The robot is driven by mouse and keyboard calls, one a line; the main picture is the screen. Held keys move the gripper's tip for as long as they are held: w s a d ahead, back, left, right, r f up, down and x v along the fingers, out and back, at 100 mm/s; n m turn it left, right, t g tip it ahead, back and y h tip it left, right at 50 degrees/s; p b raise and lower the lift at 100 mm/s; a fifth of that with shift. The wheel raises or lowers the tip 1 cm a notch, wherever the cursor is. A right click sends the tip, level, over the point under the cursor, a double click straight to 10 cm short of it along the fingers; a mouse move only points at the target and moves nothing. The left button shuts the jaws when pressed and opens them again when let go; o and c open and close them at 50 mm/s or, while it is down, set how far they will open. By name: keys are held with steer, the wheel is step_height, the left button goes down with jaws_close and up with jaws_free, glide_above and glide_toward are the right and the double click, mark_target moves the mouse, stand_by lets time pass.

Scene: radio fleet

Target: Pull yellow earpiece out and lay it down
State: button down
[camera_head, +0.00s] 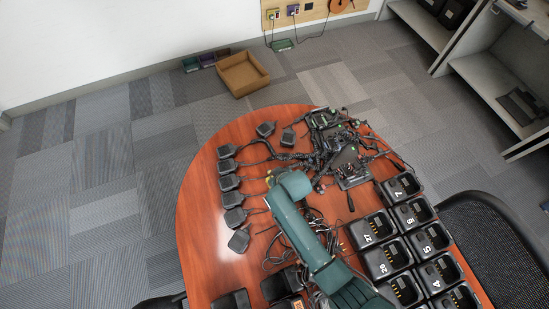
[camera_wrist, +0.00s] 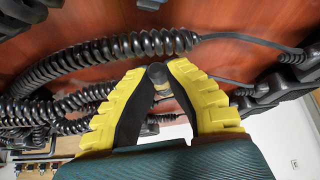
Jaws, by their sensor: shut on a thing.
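My gripper (camera_wrist: 160,75) has yellow ridged fingers with dark inner pads. In the wrist view its tips are shut on a small dark round-ended piece (camera_wrist: 157,73). I cannot tell if this is part of the yellow earpiece; no yellow earpiece stands out clearly in either view. Black coiled cords (camera_wrist: 112,45) run just behind the fingertips; I cannot tell whether they touch. In the head view my arm reaches over the wooden table (camera_head: 202,200) and hides most of the gripper, near the tangle of cords.
Several black hand microphones (camera_head: 228,182) lie along the table's left side. Black radio gear with cables (camera_head: 325,150) lies at the back. Numbered chargers (camera_head: 380,262) fill the right side. A black chair (camera_head: 490,235) is at the right. A cardboard box (camera_head: 242,75) sits on the floor.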

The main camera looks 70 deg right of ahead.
steer(key=c, duration=1.1)
jaws_free()
steer(key=shift+c, duration=0.2)
steer(key=v, duration=1.2)
